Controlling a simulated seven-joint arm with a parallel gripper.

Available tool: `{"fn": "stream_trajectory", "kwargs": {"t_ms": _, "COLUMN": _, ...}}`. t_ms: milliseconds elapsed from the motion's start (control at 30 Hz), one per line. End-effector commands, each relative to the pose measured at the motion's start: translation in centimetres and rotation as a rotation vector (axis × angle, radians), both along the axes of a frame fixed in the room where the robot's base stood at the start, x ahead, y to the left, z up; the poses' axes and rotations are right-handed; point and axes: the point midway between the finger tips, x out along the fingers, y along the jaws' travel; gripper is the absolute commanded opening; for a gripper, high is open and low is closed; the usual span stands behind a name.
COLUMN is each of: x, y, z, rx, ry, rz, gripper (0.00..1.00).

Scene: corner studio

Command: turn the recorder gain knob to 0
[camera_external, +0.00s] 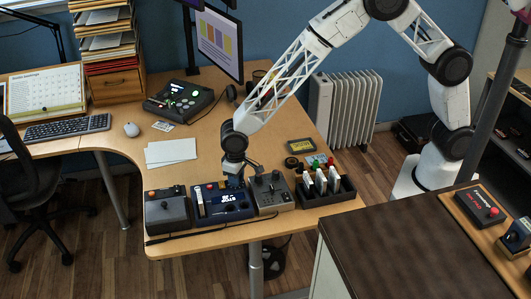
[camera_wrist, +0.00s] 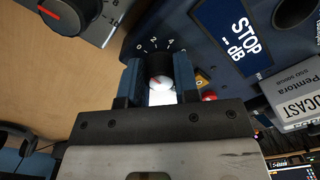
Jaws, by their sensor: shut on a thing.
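The recorder is a dark blue box (camera_external: 222,212) at the front of the desk, between two grey control boxes. In the wrist view its face (camera_wrist: 215,50) carries a display (camera_wrist: 243,35) reading "STOP" and "-dB". My gripper (camera_wrist: 158,88) points down at the recorder, its two blue-grey fingers closed on the dark gain knob (camera_wrist: 159,66). The scale beside the knob shows 0, 2 and 4. A pale cap and a small red mark show on the knob; its exact pointer reading is hard to tell. In the outside view the arm's end hides the knob.
A dark rack of cartridges (camera_external: 326,190) is further right. A black cable lies in front.

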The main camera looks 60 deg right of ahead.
Motion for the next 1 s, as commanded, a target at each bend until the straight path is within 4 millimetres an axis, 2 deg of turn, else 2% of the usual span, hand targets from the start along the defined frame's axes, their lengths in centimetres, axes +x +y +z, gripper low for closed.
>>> {"fn": "stream_trajectory", "kwargs": {"t_ms": 567, "x": 0.02, "y": -0.01, "z": 0.05, "rx": 0.0, "ry": 0.0, "rz": 0.052, "gripper": 0.05}}
{"fn": "stream_trajectory", "kwargs": {"t_ms": 600, "x": 0.02, "y": -0.01, "z": 0.05, "rx": 0.0, "ry": 0.0, "rz": 0.051, "gripper": 0.3}}
{"fn": "stream_trajectory", "kwargs": {"t_ms": 667, "x": 0.02, "y": -0.01, "z": 0.05, "rx": 0.0, "ry": 0.0, "rz": 0.051, "gripper": 0.4}}
{"fn": "stream_trajectory", "kwargs": {"t_ms": 1000, "x": 0.01, "y": -0.01, "z": 0.14, "rx": 0.0, "ry": 0.0, "rz": 0.051, "gripper": 0.4}}
